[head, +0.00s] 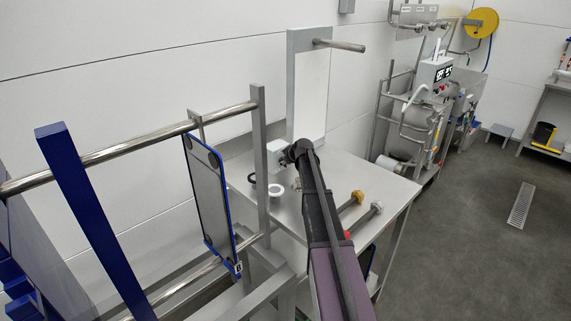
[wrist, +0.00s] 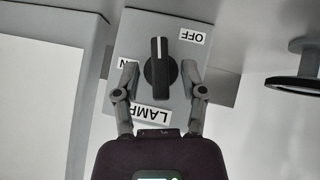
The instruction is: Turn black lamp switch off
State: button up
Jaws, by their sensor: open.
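The black lamp switch (wrist: 160,68) is a rotary knob on a light grey box (wrist: 142,24) in the wrist view. Its white pointer line points up in the picture. An upside-down OFF label (wrist: 192,36) is up and right of the knob. An ON label (wrist: 129,62) is at its left, partly covered by a finger. A LAMP label (wrist: 152,115) is below. My gripper (wrist: 159,72) is open, one finger on each side of the knob; I cannot tell whether they touch it. In the head view the box (head: 264,158) shows beside my gripper, the knob hidden.
The box stands by a white panel (head: 312,95) at the back of a steel table (head: 360,178). Two knobbed rods (head: 352,201) (head: 369,214) and a white ring (head: 276,190) lie on the table. A rail frame (head: 258,150) stands left of my arm.

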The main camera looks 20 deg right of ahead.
jog(key=shift+c, duration=0.2)
grip_shut()
jog(key=shift+w+d+r+m+g+y, duration=0.1)
jog(key=shift+w+d+m+g+y, duration=0.1)
jog(key=shift+m+g+y, duration=0.3)
jog(key=c, duration=0.7)
grip_release()
jog(key=shift+s+y, duration=0.1)
jog(key=shift+y, duration=0.5)
grip_shut()
jog(key=o, duration=0.7)
grip_release()
jog(key=shift+o, duration=0.2)
jog(key=shift+s, duration=0.15)
